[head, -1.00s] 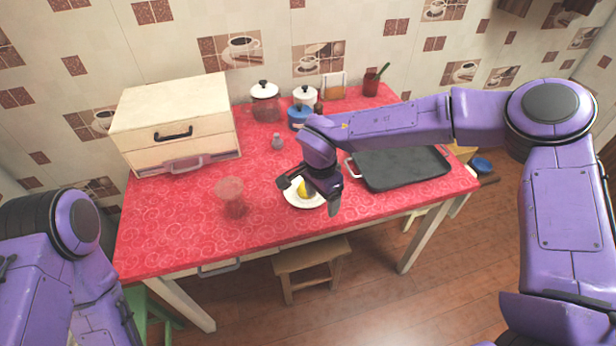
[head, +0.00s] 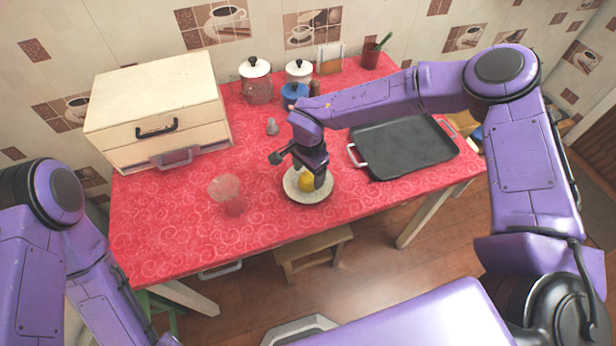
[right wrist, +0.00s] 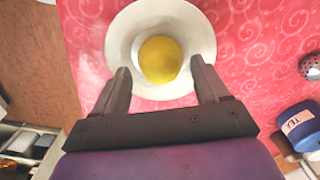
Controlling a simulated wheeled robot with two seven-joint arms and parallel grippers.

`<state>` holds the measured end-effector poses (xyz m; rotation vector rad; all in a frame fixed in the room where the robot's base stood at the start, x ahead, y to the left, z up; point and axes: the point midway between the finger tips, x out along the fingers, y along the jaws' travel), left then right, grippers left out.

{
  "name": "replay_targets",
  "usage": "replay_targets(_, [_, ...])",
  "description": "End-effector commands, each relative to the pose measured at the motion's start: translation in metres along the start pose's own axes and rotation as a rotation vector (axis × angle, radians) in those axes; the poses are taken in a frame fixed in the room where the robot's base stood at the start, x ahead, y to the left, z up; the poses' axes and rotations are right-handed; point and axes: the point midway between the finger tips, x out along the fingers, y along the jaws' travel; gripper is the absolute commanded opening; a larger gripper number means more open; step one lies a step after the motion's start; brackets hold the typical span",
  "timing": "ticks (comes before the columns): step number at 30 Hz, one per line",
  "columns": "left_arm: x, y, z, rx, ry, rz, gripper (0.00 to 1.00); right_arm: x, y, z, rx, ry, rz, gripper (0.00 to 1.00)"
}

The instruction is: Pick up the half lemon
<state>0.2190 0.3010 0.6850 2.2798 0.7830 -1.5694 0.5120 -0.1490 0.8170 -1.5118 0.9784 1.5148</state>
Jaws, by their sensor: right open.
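The half lemon (head: 306,181) is yellow and lies on a white plate (head: 308,197) near the front of the red counter. In the right wrist view the half lemon (right wrist: 161,59) shows its rounded yellow side and sits on the plate (right wrist: 122,42). My right gripper (head: 297,172) is at the plate, partly hiding the lemon in the head view. In the right wrist view its two fingers (right wrist: 160,82) are spread wide and empty, with the lemon ahead between them. My left gripper is out of view; only my left arm shows.
A black tray (head: 405,148) lies right of the plate. A glass (head: 226,190) stands to its left and a shaker (head: 272,127) behind it. A wooden bread box (head: 165,110) is at back left. A blue tea canister (head: 294,93) and white-lidded jars stand at the back.

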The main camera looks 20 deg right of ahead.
Motion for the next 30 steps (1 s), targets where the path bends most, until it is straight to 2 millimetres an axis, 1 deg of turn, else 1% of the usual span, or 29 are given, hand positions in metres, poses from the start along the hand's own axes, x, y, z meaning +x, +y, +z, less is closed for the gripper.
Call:
replay_targets(1, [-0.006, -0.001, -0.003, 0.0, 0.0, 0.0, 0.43, 0.006, 0.0, 0.0, -0.001, 0.0, 0.004, 0.74])
replay_targets(3, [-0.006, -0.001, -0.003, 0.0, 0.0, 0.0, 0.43, 0.017, 0.0, 0.0, -0.002, 0.001, 0.002, 0.74])
replay_targets(5, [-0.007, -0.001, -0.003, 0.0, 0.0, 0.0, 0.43, 0.023, -0.001, 0.001, -0.004, 0.001, 0.001, 0.74])
replay_targets(11, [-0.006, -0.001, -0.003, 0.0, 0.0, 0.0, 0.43, 0.026, -0.001, 0.001, -0.004, 0.001, -0.001, 0.74])
replay_targets(12, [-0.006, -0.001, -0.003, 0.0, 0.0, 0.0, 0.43, 0.026, -0.001, 0.001, -0.004, 0.001, -0.001, 0.71])
replay_targets(14, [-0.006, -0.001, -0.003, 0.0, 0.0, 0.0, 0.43, 0.026, -0.001, 0.001, -0.005, 0.001, -0.001, 0.51])
replay_targets(15, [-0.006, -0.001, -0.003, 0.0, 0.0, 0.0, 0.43, 0.026, -0.001, 0.001, -0.005, 0.001, -0.001, 0.38])
replay_targets(16, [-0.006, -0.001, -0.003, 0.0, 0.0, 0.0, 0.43, 0.026, -0.001, 0.001, -0.005, 0.001, -0.001, 0.3])
replay_targets(26, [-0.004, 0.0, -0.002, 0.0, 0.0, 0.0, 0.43, 0.023, -0.002, 0.001, -0.005, 0.001, -0.002, 0.3])
replay_targets(30, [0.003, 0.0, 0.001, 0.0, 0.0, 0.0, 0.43, 0.01, -0.003, 0.001, -0.003, 0.0, -0.005, 0.3])
